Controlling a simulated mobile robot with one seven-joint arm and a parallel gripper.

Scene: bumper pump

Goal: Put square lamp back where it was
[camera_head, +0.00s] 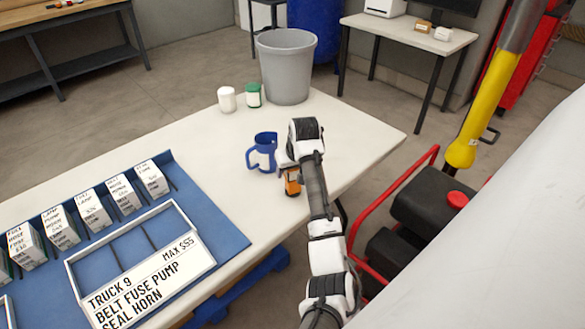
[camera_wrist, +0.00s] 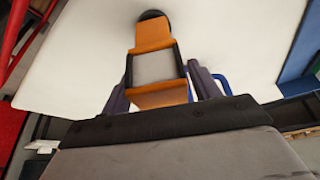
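The square lamp (camera_wrist: 153,66) is orange with a grey square panel and dark sides. It sits between the two fingers of my gripper (camera_wrist: 160,84) in the wrist view, with a finger close against each side. In the head view the lamp (camera_head: 292,183) shows as a small orange piece below my gripper (camera_head: 289,164), over the white table near its right edge. My gripper hides part of it there. I cannot tell whether the lamp touches the table.
A blue mug (camera_head: 263,152) stands just left of my gripper. White (camera_head: 227,99) and green-lidded (camera_head: 253,95) jars and a grey bin (camera_head: 286,66) are at the back. A blue mat (camera_head: 214,225) holds labelled boxes (camera_head: 93,211) and a framed sign (camera_head: 140,270). The table (camera_head: 180,137) is clear left of the mug.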

